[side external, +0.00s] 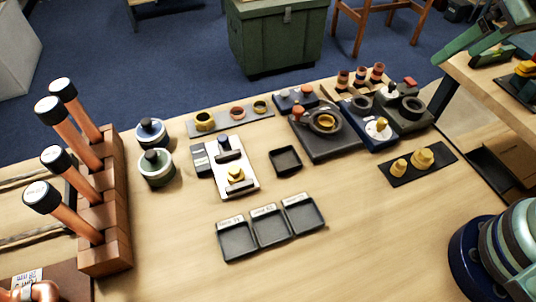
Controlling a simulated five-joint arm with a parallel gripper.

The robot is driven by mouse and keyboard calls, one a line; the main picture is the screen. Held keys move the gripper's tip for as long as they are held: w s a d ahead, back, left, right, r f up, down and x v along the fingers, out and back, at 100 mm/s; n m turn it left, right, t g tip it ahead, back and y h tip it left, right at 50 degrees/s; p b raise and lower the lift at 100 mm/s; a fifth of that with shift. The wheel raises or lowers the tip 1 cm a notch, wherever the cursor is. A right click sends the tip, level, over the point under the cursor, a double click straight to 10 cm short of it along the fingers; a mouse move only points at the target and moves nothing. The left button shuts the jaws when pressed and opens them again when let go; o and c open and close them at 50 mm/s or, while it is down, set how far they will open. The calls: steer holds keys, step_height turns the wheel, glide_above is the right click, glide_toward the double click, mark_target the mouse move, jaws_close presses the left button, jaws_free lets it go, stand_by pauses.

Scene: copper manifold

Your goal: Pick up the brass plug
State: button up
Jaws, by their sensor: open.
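Several brass-coloured pieces are in view, and I cannot tell for sure which one is the brass plug. A small stepped brass piece (399,166) and a larger stepped one (423,158) stand upright on a black mat at the right of the bench. Another brass piece (235,175) sits on a white plate near the middle. My gripper (455,61), pale green, is at the upper right, open and empty. It is above and apart from these pieces.
Three labelled black trays (271,243) stand at the front middle, with a small square tray (285,160) behind. Copper tubes with black caps stand in a brown block (106,225) at left. Dark fixtures (320,150) crowd the back.

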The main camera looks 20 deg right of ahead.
steer(key=c, duration=0.6)
steer(key=shift+o, duration=0.2)
